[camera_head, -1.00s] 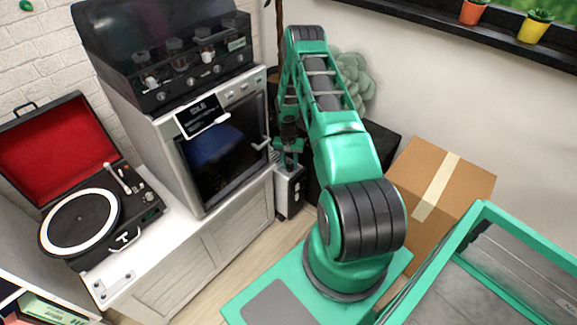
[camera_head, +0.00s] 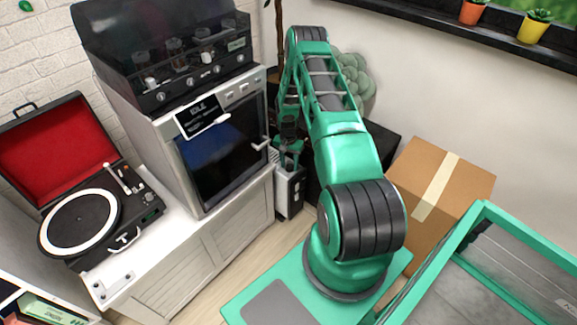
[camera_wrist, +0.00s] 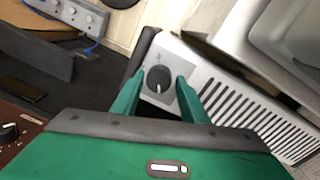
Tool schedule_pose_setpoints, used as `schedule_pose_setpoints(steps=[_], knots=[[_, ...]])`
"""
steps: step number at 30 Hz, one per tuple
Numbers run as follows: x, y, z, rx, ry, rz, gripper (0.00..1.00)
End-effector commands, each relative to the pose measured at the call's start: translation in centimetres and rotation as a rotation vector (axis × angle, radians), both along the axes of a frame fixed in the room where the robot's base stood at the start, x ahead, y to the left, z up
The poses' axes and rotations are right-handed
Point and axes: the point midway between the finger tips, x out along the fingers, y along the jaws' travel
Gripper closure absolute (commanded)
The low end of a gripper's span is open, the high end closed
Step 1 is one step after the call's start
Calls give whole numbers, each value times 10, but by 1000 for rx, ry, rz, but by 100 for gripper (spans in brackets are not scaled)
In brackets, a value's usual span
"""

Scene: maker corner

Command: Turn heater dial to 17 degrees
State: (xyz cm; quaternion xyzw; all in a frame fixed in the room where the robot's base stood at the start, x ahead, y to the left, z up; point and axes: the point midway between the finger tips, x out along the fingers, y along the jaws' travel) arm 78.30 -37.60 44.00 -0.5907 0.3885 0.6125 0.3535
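The heater (camera_wrist: 240,100) is a white box with dark vent slots, tilted in the wrist view. Its dark round dial (camera_wrist: 158,78) sits on a grey panel, with a pale mark pointing toward the bottom of the picture. I cannot read any degree figures. My gripper (camera_wrist: 156,84) is open, with its green fingers on either side of the dial in this view. I cannot tell whether they touch it. In the head view the heater (camera_head: 289,192) stands on the floor beside the white cabinet, partly hidden below my gripper (camera_head: 289,160).
The white cabinet (camera_head: 205,262) with the oven (camera_head: 222,150) is close on the left. A cardboard box (camera_head: 440,190) stands to the right. In the wrist view, a power strip (camera_wrist: 75,12) with a blue cable lies at the top left.

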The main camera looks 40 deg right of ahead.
Motion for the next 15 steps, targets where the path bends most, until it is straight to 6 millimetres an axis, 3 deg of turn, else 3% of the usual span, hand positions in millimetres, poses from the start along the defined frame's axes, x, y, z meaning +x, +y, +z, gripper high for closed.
schedule_pose_setpoints(steps=[10,15], knots=[[0,0,1,0,0,1,50],[2,0,15,-1,-2,1,50]])
